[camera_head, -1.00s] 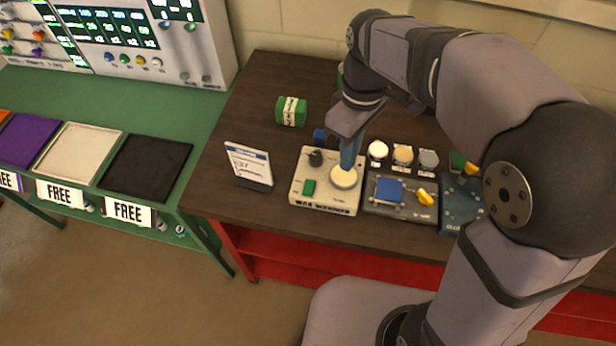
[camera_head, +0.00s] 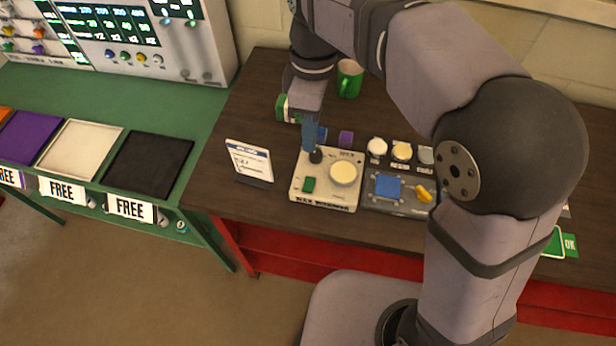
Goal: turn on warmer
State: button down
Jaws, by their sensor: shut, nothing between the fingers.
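The wax warmer (camera_head: 325,203) is a cream box on the dark wooden table. It has a round pale-yellow disc (camera_head: 344,174) at right, a green rectangular switch (camera_head: 308,185) at front left and a black knob (camera_head: 316,157) at back left. My gripper (camera_head: 311,150) points down with its blue fingers shut, directly over the black knob. The fingertips are at the knob or just above it; I cannot tell whether they touch. The knob is partly hidden by the fingers.
A small sign (camera_head: 250,160) stands left of the warmer. A blue block on a grey device (camera_head: 388,187) and several small round pots (camera_head: 402,151) are at right. A green mug (camera_head: 349,78), a purple block (camera_head: 346,138) and a partly hidden green-and-white block (camera_head: 284,108) are behind.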

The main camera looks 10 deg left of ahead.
aim_at(309, 185)
jog(key=f+p, duration=0.1)
jog(key=f, duration=0.3)
jog(key=s+f+p, duration=0.1)
jog(key=f, duration=0.4)
jog(key=f+p, duration=0.1)
jog(key=f, duration=0.3)
jog(key=shift+s+f, duration=0.3)
jog(key=shift+s, duration=0.05)
jog(key=shift+s+f, duration=0.1)
jog(key=shift+f, duration=0.15)
jog(key=shift+r, duration=0.1)
jog(key=shift+w+r+p, duration=0.15)
jog(key=shift+w+p, duration=0.35)
jog(key=shift+w, duration=0.3)
jog(key=shift+r, duration=0.15)
